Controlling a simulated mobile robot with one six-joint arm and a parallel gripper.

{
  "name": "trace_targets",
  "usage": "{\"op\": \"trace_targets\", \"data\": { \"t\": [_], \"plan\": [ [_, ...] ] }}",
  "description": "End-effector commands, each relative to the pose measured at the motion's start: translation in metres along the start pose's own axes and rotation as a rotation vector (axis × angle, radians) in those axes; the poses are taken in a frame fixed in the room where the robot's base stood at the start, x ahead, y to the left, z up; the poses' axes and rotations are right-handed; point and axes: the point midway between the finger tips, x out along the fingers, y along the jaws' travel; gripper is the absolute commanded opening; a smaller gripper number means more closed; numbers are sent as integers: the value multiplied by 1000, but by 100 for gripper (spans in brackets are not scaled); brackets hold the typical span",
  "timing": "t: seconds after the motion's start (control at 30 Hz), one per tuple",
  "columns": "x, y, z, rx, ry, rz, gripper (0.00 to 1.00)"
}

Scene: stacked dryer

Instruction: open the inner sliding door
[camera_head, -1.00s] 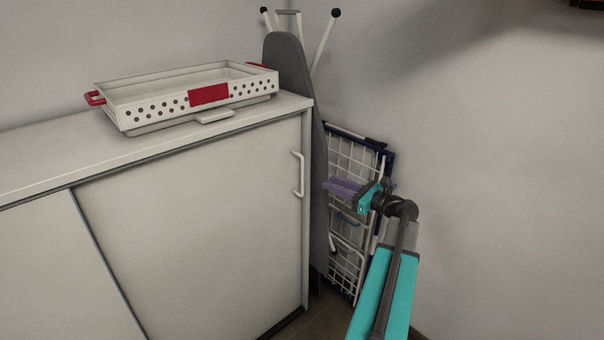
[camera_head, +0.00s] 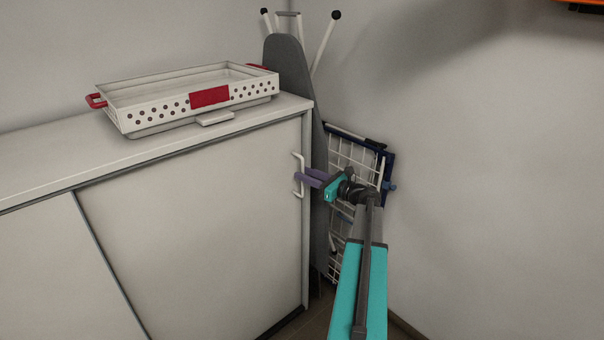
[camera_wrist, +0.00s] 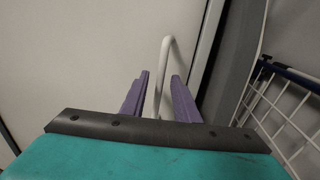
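The inner sliding door (camera_head: 195,220) is a white panel on the front of the low cabinet, and its left edge overlaps another panel (camera_head: 60,270). A white bar handle (camera_head: 298,160) stands upright near the door's right edge. It also shows in the wrist view (camera_wrist: 164,60). My gripper (camera_head: 305,178) is at the handle's lower half, with purple fingers pointing left towards the door. In the wrist view the fingers (camera_wrist: 158,80) are apart, with the handle between them. A gap shows beside the handle, so the fingers do not look closed on it.
A white basket with red handles (camera_head: 200,97) stands on the cabinet top (camera_head: 40,180). A grey ironing board (camera_head: 320,190) and a white wire rack (camera_head: 350,165) lean in the corner just right of the cabinet. A bare wall (camera_head: 490,180) is on the right.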

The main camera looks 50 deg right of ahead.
Motion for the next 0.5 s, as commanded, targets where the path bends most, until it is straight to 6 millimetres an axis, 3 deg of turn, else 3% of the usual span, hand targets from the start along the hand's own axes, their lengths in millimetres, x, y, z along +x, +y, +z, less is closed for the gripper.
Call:
{"op": "trace_targets", "data": {
  "t": [0.2,0.5],
  "plan": [
    [16,0,0,0,0,0,28],
    [18,0,0,0,0,-1,28]
  ]
}}
